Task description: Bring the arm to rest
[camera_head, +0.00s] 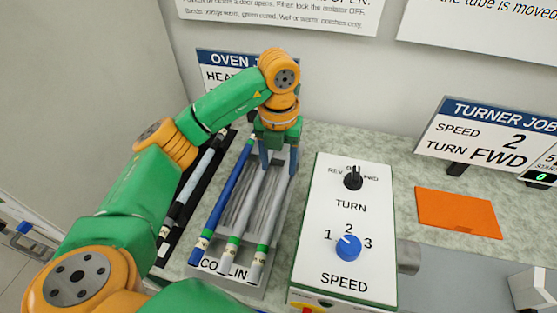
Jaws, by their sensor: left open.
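My left arm comes in from the lower left and bends over the cooling tray. My left gripper (279,160) points down over the far part of the tray (274,230), its two blue fingers apart. It looks empty, though the fingers hide part of the tray's far end. Several rods lie lengthwise in the tray: a blue rod (226,196) at the left and grey rods with green bands, one of them a grey rod (259,262) at the right. I cannot tell whether a finger touches a rod. My right gripper is not in view.
A control box (343,220) with a black TURN switch (353,178) and a blue SPEED knob (348,246) stands right of the tray. A dark rack (180,215) with rods lies left. An orange mat (458,212) and a turner job sign (487,137) are at right.

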